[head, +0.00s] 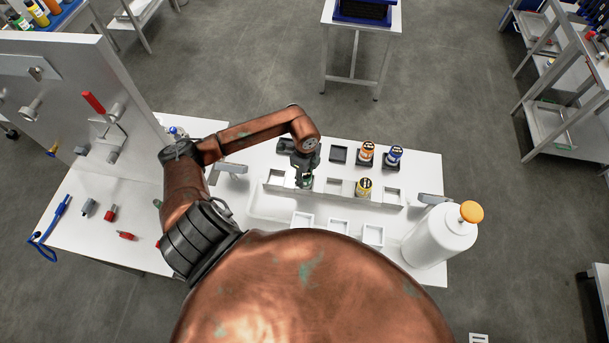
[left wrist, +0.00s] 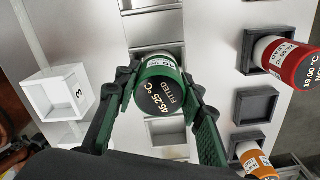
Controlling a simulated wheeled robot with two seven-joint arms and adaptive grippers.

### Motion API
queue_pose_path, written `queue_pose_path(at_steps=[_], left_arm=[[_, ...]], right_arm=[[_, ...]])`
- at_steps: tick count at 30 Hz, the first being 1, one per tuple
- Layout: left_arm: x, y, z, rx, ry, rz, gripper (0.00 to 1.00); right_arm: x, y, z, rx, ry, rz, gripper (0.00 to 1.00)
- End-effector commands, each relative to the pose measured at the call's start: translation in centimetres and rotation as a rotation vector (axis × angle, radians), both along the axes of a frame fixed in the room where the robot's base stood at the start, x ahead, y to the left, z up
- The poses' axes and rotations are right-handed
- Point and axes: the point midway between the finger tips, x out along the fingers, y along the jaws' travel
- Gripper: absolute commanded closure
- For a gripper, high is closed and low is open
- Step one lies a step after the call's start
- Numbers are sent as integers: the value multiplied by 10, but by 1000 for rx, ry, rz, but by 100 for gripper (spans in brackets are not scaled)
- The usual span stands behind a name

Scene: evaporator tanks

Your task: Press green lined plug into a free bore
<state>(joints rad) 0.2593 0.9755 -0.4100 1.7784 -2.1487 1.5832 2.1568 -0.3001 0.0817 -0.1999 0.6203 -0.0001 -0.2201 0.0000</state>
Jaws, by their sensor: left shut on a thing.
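My left gripper (head: 304,181) is shut on the green plug (head: 306,184), and its fingers clasp the plug's sides. In the left wrist view the green plug (left wrist: 160,93) shows a black top that reads "45.25 °C FITTED". The plug is at the metal block (head: 401,203), in line with its row of square bores. How deep it sits is hidden by its own top. Empty-looking bores show on either side of it: one bore (left wrist: 167,131) is below it in the wrist view. A yellow plug (head: 364,187) stands in another bore. My right gripper is not in view.
Behind the block, an orange plug (head: 366,150) and a blue plug (head: 395,154) stand in dark holders, and a red plug (left wrist: 285,60) too. An empty dark holder (head: 339,155) lies between. White boxes (head: 338,226) stand in front. A white bottle (head: 438,236) stands at right.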

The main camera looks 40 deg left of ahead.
Motion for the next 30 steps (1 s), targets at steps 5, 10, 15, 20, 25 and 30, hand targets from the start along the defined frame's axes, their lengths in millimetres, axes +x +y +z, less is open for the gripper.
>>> queue_pose_path(at_steps=[5, 10, 15, 20, 25, 30], left_arm=[[0, 0, -4, 0, 0, 0, 62], [0, 0, -3, 0, 0, 0, 50], [0, 0, -3, 0, 0, 0, 46], [0, 0, -2, 0, 0, 0, 46], [1, 0, 10, 0, -4, 0, 46], [2, 0, 42, 2, -5, -2, 46]], right_arm=[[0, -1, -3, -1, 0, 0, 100], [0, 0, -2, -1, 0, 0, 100], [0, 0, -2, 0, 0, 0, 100], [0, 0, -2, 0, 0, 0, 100], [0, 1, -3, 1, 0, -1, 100], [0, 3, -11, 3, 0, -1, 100]])
